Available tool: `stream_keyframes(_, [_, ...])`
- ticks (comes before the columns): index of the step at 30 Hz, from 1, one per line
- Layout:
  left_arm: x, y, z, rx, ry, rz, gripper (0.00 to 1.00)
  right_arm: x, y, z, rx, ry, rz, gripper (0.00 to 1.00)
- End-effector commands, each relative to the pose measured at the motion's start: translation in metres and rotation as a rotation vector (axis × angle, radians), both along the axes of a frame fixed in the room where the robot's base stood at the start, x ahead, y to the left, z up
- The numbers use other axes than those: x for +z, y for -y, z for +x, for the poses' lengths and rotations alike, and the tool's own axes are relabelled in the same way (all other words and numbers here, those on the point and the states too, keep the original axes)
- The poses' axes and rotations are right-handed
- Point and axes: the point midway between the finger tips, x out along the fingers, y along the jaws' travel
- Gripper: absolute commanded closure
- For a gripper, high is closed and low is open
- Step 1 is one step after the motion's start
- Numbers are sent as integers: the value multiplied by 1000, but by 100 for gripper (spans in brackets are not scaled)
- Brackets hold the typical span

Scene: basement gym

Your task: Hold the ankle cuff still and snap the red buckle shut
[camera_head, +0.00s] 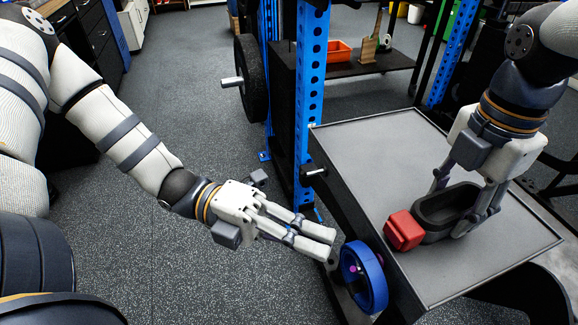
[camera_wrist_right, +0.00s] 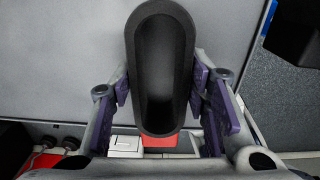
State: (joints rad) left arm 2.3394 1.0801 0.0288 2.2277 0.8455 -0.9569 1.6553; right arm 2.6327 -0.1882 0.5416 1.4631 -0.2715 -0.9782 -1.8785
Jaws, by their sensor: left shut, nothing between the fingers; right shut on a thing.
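The ankle cuff (camera_head: 450,208) is a dark, hollow, oval piece on the grey top of a bench. The red buckle (camera_head: 403,231) is a block at the cuff's left end; whether it is snapped shut I cannot tell. My right gripper (camera_head: 452,212) is shut on the cuff, one finger on each long side. In the right wrist view the cuff (camera_wrist_right: 160,70) lies between both fingers, and part of the red buckle (camera_wrist_right: 160,142) shows below it. My left gripper (camera_head: 332,245) is shut and empty, left of the bench and apart from the buckle.
The grey bench top (camera_head: 370,150) is clear around the cuff. A blue wheel (camera_head: 364,278) sits by the bench's left edge, close to my left gripper. A blue rack post (camera_head: 309,90) and a weight plate (camera_head: 250,78) stand behind.

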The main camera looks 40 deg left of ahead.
Motion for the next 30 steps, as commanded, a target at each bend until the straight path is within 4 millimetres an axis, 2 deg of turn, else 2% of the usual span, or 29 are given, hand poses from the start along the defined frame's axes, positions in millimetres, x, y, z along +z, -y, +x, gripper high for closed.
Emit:
stream_keyframes(3, [0, -26, -4, 1, 4, 2, 100, 0, 0, 0, 0, 0, 0, 89])
stream_keyframes(9, [0, -54, -11, -2, 0, 1, 100, 0, 0, 0, 0, 0, 0, 89])
stream_keyframes(23, [0, -60, -13, -2, -1, 0, 100, 0, 0, 1, 0, 1, -1, 89])
stream_keyframes(24, [0, -60, -13, -2, -1, 0, 100, 0, 0, 1, 0, 1, -1, 50])
stream_keyframes(26, [0, -60, -13, -2, -1, 0, 100, 0, 0, 1, 0, 1, -1, 37])
stream_keyframes(27, [0, -60, -13, -2, -1, 0, 100, 0, 0, 1, 0, 1, -1, 34])
stream_keyframes(30, [0, -60, -13, -2, -1, 0, 100, 0, 0, 1, 0, 1, -1, 34])
